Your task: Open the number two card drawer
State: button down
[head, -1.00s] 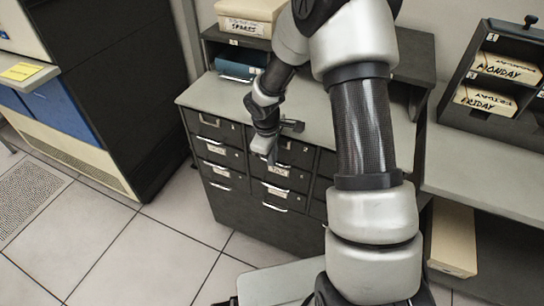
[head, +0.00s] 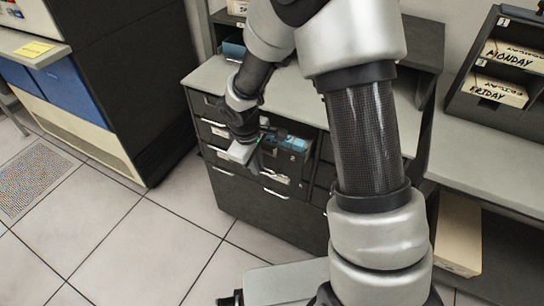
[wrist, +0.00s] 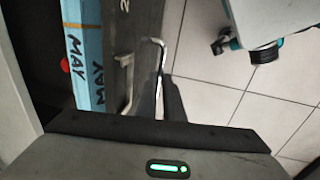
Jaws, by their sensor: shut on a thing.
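The number two card drawer (head: 284,160) is the top drawer in the cabinet's second column. It stands pulled out, with blue cards (head: 292,141) showing inside. In the wrist view, the drawer front (wrist: 121,30) bears a 2, and blue cards (wrist: 82,55) marked MAY stand behind it. My gripper (head: 252,146) is at the drawer's front in the head view. It is shut on the silver drawer handle (wrist: 161,55), beside a dark finger in the wrist view. The exact grip is partly hidden.
The grey card cabinet (head: 265,215) has several other drawers, all shut. A rack (head: 500,75) with MONDAY and FRIDAY card trays stands on the right counter. A dark cabinet (head: 125,80) is at the left. The tiled floor (head: 180,215) in front is clear.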

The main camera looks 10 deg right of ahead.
jog(key=s+a+b, duration=0.6)
jog(key=s+a, duration=0.6)
jog(key=s, duration=0.5)
jog(key=shift+a, duration=0.2)
jog(key=shift+s, duration=0.1)
jog(key=c, duration=1.9)
grip_release()
notch_tip(320, 180, up, 17)
jog(key=s+a+p, duration=0.2)
jog(key=p, duration=0.3)
jog(key=shift+s+r, duration=0.15)
jog(key=shift+s, duration=0.25)
